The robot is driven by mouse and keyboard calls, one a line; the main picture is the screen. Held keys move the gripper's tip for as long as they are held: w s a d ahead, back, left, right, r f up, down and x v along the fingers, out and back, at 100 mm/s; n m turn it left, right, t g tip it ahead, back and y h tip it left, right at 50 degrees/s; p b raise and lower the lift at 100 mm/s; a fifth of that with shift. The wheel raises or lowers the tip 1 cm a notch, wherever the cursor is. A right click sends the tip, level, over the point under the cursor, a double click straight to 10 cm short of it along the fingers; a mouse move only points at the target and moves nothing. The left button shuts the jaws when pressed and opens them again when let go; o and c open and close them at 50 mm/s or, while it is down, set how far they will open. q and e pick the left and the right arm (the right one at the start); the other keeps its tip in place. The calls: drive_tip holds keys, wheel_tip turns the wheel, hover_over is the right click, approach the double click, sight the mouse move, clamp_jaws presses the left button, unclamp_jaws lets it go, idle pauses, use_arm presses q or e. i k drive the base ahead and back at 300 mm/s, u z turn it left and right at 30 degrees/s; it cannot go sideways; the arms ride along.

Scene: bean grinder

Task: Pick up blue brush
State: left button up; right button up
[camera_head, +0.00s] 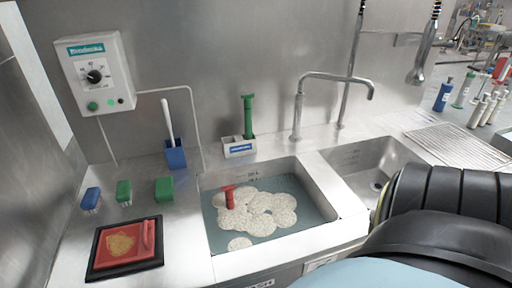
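A small blue brush (91,197) with pale bristles underneath stands on the steel counter at the far left, left of two green brushes or blocks. A blue holder (175,156) with a white handle (167,118) sticking up from it stands farther back against the wall; what is inside the holder is hidden. Neither of my grippers shows in the head view. Black ribbed and pale blue parts, which look like my own body, fill the lower right corner.
Green blocks (124,191) and (164,189) stand right of the blue brush. A red board in a black tray (108,267) lies in front. A sink (325,210) holds foamy water with a red handle (229,196). A control box (95,73) hangs above.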

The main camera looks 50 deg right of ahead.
sight(91, 201)
drive_tip(key=i, duration=0.4)
drive_tip(key=z, duration=1.55)
